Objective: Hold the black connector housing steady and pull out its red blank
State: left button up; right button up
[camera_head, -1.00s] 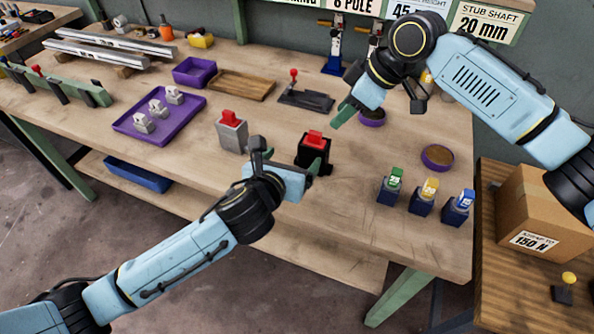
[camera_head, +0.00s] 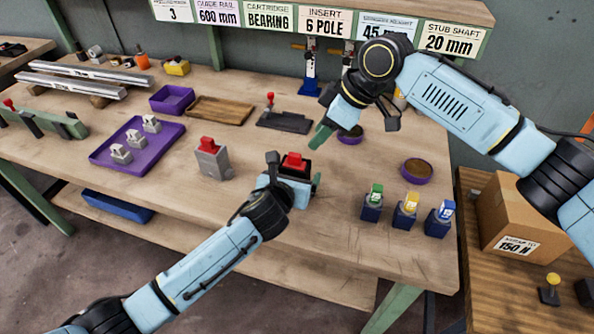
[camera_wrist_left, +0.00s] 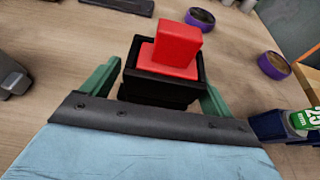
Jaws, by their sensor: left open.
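The black connector housing (camera_head: 308,169) stands upright on the workbench, with its red blank (camera_head: 295,160) seated in the top. In the left wrist view the housing (camera_wrist_left: 158,90) and the stepped red blank (camera_wrist_left: 177,44) are close ahead. My left gripper (camera_head: 294,181) is open, its green fingers on either side of the housing's lower part. A gap shows at the right finger; contact at the left finger is unclear. The left gripper hides much of the housing in the head view. My right gripper (camera_head: 322,136) hangs behind and right of the housing, apart from it; its finger opening is unclear.
A grey housing with a red top (camera_head: 211,160) stands to the left, beyond it a purple tray (camera_head: 163,155) with grey parts. Green, yellow and blue topped connectors (camera_head: 405,212) stand to the right. A purple bowl (camera_head: 416,172) and a black lever fixture (camera_head: 285,122) sit farther back.

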pick_arm(q)
jog(key=shift+x, duration=1.15)
